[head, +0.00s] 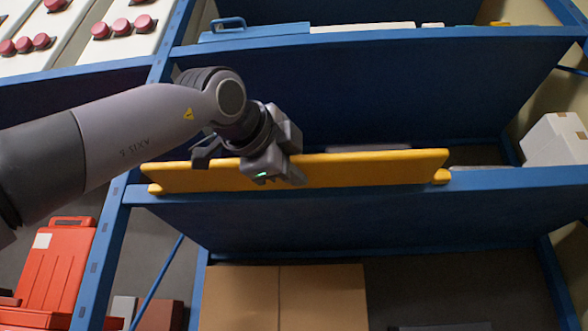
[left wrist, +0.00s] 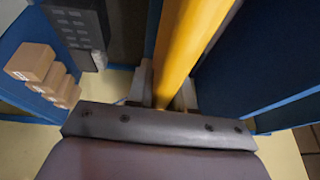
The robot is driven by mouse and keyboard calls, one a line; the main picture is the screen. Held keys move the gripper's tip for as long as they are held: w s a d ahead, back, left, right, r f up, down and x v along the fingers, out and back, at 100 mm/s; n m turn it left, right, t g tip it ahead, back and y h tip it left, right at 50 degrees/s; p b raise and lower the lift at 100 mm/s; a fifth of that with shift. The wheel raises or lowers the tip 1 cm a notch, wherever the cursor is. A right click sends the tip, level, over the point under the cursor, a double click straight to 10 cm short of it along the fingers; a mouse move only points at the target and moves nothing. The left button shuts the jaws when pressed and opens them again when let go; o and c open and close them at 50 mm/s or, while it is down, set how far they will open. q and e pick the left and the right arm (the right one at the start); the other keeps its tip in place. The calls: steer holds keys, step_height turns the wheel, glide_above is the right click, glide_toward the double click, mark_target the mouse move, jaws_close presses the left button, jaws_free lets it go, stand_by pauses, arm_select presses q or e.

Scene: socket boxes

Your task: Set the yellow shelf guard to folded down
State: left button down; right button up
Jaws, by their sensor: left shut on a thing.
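The yellow shelf guard (head: 370,168) is a long bar along the front edge of a blue shelf. In the head view it stands up from the shelf edge, leaning somewhat, with a yellow end piece at each lower corner. My left gripper (head: 285,172) is at the guard's upper edge, left of its middle, and is shut on it. In the left wrist view the guard (left wrist: 188,40) runs up from between the fingers (left wrist: 172,98). The gripper hides part of the guard. My right gripper is in neither view.
The blue shelf (head: 350,205) carries a white box (head: 555,140) at the right. A blue upper shelf (head: 400,36) lies above. A cardboard box (head: 283,297) is below, a red case (head: 57,265) at lower left. Red buttons on white panels (head: 140,30) are at upper left.

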arm_select(q)
steer(key=shift+f, duration=0.1)
steer(key=c, duration=1.1)
jaws_free()
steer(key=shift+s+a, duration=0.15)
steer(key=shift+s, duration=0.1)
steer(key=b+v, duration=0.3)
steer(key=v, duration=0.3)
steer(key=shift+s, duration=0.25)
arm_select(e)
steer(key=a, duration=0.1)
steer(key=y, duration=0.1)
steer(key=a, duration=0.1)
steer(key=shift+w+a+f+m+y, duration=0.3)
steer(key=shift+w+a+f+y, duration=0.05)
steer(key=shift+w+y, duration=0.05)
